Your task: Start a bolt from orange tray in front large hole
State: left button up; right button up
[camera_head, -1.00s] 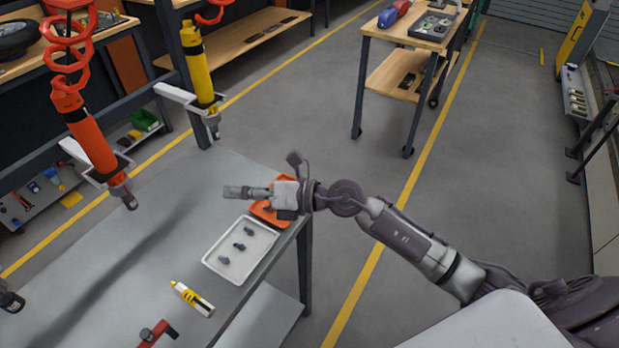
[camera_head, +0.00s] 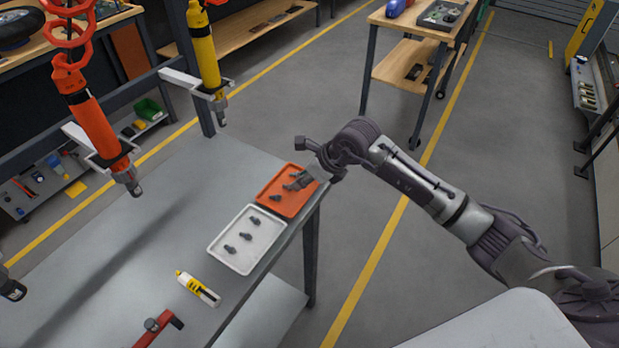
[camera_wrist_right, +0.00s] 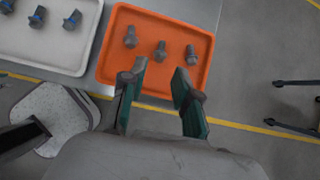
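The orange tray (camera_head: 279,204) lies at the table's right corner in the head view. In the right wrist view the orange tray (camera_wrist_right: 200,30) holds three dark bolts, a left one (camera_wrist_right: 130,37), a middle one (camera_wrist_right: 160,51) and a right one (camera_wrist_right: 192,54). My right gripper (camera_head: 290,187) is over the tray. In the right wrist view my right gripper (camera_wrist_right: 160,72) is open, its fingers apart and short of the bolts, with nothing between them. My left gripper is not clearly in view. No large hole is visible in these frames.
A white tray (camera_head: 217,243) with several dark bolts lies beside the orange tray. A yellow and white tube (camera_head: 198,289) and a red-handled tool (camera_head: 160,326) lie on the grey table (camera_head: 150,235). Orange (camera_head: 95,120) and yellow (camera_head: 203,50) hanging tools stand over the table's far side.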

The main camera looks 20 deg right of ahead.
aim_at(295, 192)
jog(key=shift+b+x, duration=1.85)
jog(key=shift+x, duration=0.55)
grip_shut()
jog(key=shift+r+p, duration=1.6)
jog(key=shift+r, duration=0.95)
jog(key=shift+s, duration=0.1)
